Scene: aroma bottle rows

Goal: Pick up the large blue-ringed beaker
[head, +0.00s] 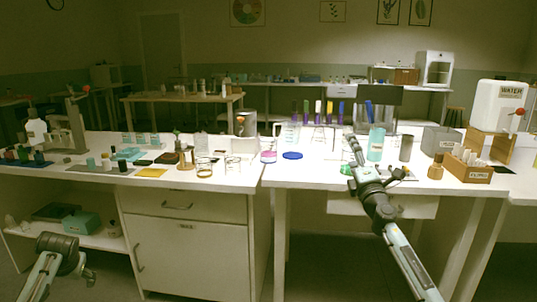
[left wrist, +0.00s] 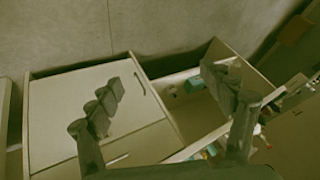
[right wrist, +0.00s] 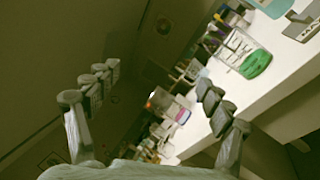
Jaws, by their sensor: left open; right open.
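A clear glass beaker (head: 290,133) stands toward the back of the right table; a blue ring on it is too small to make out. A glass beaker with green liquid (right wrist: 242,55) shows large in the right wrist view, and its green liquid shows low behind my right arm in the head view (head: 345,169). My right gripper (head: 374,157) is open and empty over the right table's front part; its fingers show apart in the right wrist view (right wrist: 160,82). My left gripper (left wrist: 172,75) is open and empty, low in front of the left cabinet.
A teal cylinder (head: 376,145), grey cup (head: 406,148) and wooden box (head: 467,171) stand to the right. Open floor lies before the tables.

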